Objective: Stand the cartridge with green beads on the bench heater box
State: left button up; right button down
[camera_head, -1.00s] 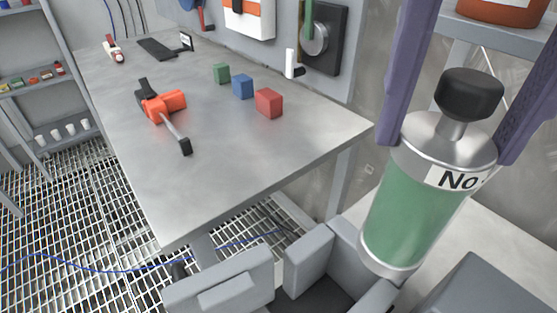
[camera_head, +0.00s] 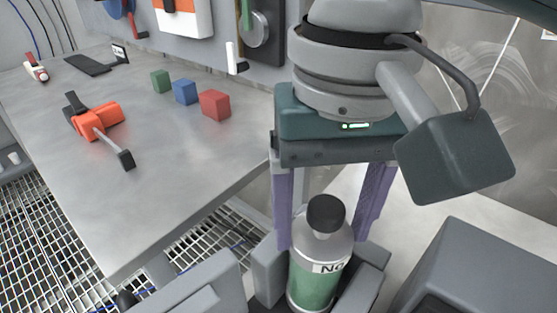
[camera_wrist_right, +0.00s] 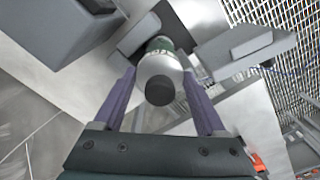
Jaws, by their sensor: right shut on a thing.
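The cartridge (camera_head: 317,284) is a clear cylinder of green beads with a metal shoulder, black cap and a label reading "No". It stands nearly upright at the bottom of the head view. My right gripper (camera_head: 325,240) comes down from above, its purple fingers shut on the cartridge from both sides. The right wrist view shows the cartridge (camera_wrist_right: 158,68) cap-first between the fingers. Grey blocks surround its lower part; its bottom contact is not clear. I cannot pick out the bench heater box with certainty. My left gripper is not in view.
A steel bench (camera_head: 180,185) fills the left. On it are an orange clamp (camera_head: 98,118), a green cube (camera_head: 160,81), a blue cube (camera_head: 185,92) and a red cube (camera_head: 215,106). The bench's near part is clear. Floor grating (camera_head: 45,255) lies below.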

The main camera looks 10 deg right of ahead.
notch_tip(320, 180, down, 4)
jog(key=shift+r+b, duration=0.1)
jog(key=shift+b, duration=0.3)
jog(key=shift+f, duration=0.25)
grip_release()
notch_tip(320, 180, up, 12)
jog(key=shift+r+p, duration=0.15)
jog(key=shift+p, duration=1)
